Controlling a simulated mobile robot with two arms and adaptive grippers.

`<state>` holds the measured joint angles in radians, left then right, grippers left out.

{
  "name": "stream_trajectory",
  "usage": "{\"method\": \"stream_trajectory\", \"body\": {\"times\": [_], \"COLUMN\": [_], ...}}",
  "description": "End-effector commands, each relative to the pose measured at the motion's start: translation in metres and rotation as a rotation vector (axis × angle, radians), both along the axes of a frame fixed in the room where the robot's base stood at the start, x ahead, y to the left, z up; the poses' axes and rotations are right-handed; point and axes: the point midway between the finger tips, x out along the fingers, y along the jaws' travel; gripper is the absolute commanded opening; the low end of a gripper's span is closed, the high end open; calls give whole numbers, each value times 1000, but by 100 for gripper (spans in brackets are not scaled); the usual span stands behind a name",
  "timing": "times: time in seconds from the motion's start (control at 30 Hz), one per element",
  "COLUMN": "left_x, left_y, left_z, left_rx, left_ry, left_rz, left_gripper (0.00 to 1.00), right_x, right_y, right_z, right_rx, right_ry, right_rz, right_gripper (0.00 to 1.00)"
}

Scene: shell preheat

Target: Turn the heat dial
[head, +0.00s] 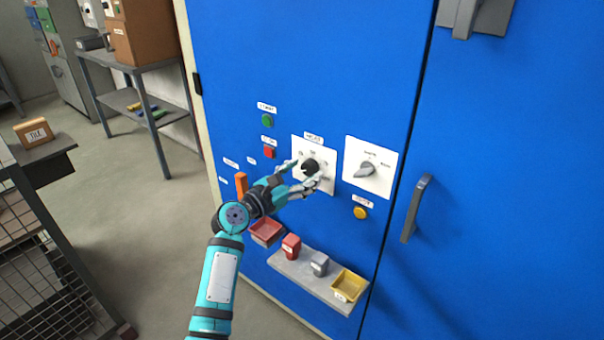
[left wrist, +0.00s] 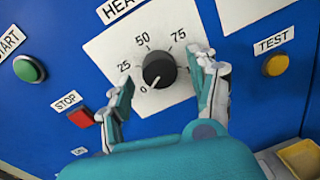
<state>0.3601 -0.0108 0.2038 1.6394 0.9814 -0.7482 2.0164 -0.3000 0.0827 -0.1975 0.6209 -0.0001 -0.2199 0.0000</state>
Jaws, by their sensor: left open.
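The black heat dial (head: 310,167) sits on a white plate on the blue cabinet door. In the left wrist view the dial (left wrist: 160,68) has 0, 25, 50 and 75 marked around it, and its white pointer line is toward 0. My left gripper (head: 306,171) is open in front of the plate, with a finger on either side of the dial. The left wrist view shows the fingers of this gripper (left wrist: 163,76) apart, with the dial between them; I cannot tell whether either touches it. My right gripper is out of view.
A grey selector knob (head: 365,170) is right of the dial plate. Close by are a green start button (head: 267,121), a red stop button (head: 269,152) and a yellow test button (head: 360,213). A ledge (head: 292,268) with small blocks and a yellow bin (head: 350,286) juts out below.

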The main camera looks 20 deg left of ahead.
Motion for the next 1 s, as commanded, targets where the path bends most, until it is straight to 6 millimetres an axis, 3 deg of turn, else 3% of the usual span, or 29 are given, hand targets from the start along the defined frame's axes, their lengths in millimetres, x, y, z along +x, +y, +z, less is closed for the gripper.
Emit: {"method": "stream_trajectory", "body": {"times": [0.27,0.7,1.0], "left_x": [2,2,1], "left_y": [-1,-1,0], "left_z": [0,0,1], "left_rx": [0,0,34], "left_ry": [0,0,-12], "left_rz": [0,0,1], "left_gripper": [61,6,5], "right_x": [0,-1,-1], "right_y": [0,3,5], "right_z": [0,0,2], "right_rx": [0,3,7], "right_ry": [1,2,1], "right_rz": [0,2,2], "right_gripper": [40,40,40]}}
